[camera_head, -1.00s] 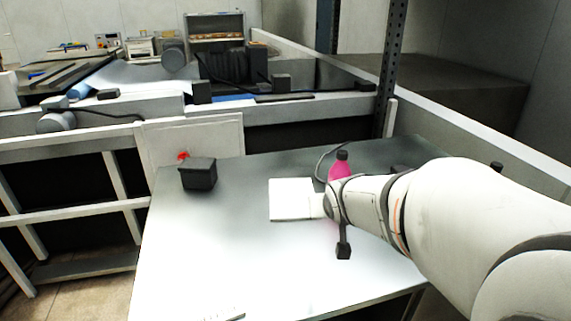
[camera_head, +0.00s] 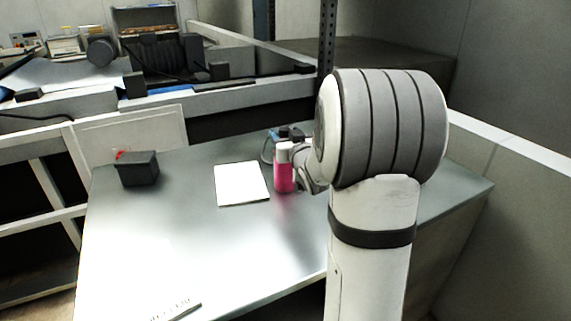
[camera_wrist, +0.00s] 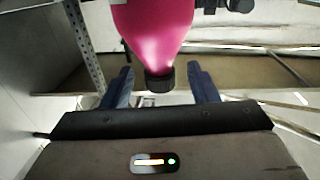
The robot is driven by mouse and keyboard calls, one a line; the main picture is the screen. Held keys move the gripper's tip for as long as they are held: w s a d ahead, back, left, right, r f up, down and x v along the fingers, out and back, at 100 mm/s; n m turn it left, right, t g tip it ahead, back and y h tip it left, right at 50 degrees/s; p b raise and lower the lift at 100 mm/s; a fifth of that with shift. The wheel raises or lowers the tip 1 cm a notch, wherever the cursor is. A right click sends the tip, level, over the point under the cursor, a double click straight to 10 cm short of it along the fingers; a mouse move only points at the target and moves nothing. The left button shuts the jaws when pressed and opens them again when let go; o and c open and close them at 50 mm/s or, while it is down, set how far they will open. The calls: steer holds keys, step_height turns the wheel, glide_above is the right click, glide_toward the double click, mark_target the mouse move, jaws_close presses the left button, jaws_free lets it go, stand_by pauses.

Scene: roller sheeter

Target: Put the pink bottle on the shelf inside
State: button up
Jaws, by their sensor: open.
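The pink bottle (camera_head: 284,181) stands upright on the metal table (camera_head: 190,250), right of a white pad, in the head view. In the wrist view the bottle (camera_wrist: 158,28) hangs in from the top edge, its black cap (camera_wrist: 160,80) pointing down the picture. My gripper (camera_wrist: 160,69) is open, with one blue-grey finger on each side of the cap and visible gaps to both. I cannot tell which surface is the shelf inside.
A white pad (camera_head: 242,184) and a black box (camera_head: 138,169) with a red part lie on the table. A dark perforated post (camera_head: 327,45) rises behind. Machinery with an open-fronted cabinet (camera_head: 147,20) stands at the back left. The table's front left is mostly clear.

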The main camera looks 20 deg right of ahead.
steer(key=w, duration=0.3)
steer(key=shift+w+d, duration=0.15)
steer(key=shift+w, duration=0.05)
jaws_close()
stand_by(0.4)
steer(key=shift+r, duration=0.1)
